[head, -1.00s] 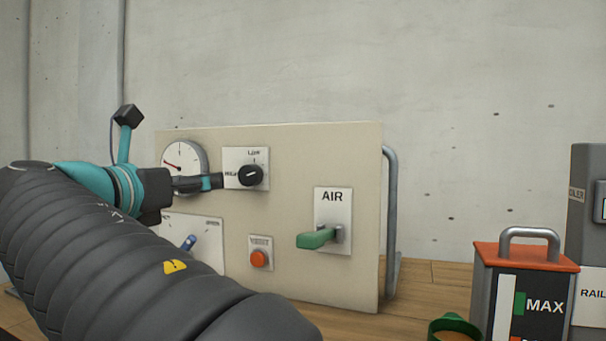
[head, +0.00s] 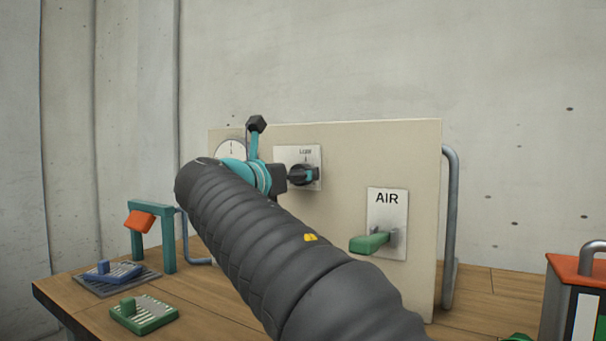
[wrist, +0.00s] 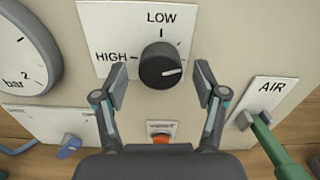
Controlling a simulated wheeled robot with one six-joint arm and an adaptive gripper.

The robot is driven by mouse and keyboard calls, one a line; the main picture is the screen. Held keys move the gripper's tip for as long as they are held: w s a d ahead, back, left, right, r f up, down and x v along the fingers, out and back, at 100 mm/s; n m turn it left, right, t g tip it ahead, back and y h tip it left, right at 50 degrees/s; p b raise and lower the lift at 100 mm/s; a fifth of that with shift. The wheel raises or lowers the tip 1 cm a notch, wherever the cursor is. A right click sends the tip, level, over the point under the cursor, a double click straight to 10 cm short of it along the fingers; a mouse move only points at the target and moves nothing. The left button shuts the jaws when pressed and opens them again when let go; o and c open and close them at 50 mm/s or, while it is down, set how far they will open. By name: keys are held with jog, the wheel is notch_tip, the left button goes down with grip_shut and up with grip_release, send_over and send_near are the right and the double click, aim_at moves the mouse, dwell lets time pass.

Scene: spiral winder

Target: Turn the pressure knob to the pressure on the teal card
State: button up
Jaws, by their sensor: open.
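The pressure knob (wrist: 160,62) is round and black on a white plate marked LOW at the top and HIGH at the left. Its pale line points to the right. My gripper (wrist: 160,76) is open, with one finger on each side of the knob in the picture and gaps to it; I cannot tell how deep the fingers reach. I see no teal card.
A green AIR lever (head: 370,242) sticks out at the panel's lower right. An orange button (wrist: 160,139) and a blue lever (wrist: 69,146) sit low on the panel. Blue (head: 110,271) and green (head: 143,312) blocks lie on the table at left.

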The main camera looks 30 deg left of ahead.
jog(key=shift+w, duration=0.6)
jog(key=c, duration=1.1)
jog(key=shift+c, duration=0.2)
jog(key=shift+m, duration=0.3)
